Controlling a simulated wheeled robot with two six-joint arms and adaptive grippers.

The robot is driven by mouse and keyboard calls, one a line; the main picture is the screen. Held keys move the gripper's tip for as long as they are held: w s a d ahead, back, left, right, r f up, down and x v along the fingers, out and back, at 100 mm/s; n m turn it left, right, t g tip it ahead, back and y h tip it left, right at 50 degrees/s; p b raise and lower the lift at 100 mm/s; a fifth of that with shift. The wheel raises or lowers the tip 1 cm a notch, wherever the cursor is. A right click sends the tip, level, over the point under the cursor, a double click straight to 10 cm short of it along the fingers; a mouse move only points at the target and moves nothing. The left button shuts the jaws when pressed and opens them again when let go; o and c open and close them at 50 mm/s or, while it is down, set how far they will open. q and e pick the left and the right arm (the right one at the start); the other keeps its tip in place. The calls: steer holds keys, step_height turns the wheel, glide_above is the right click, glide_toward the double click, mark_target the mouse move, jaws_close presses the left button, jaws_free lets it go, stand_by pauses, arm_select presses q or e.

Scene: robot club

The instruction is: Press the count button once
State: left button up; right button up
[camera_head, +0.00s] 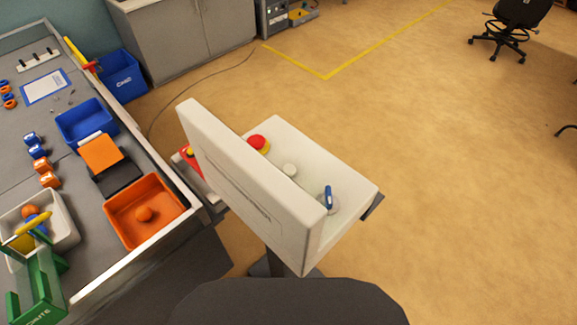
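A white control box (345,172) stands on a dark post in the middle of the camera_head view. The lettering on the panel is too small to read, so I cannot tell for sure which control is the count button. Neither of my grippers is in view.
A grey workbench (70,185) on the left holds an orange bin (165,226), a blue bin (75,128), a white bin (62,218) and a green chute (35,283). A red object (188,170) sits beside the panel. Open floor (470,180) lies to the right.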

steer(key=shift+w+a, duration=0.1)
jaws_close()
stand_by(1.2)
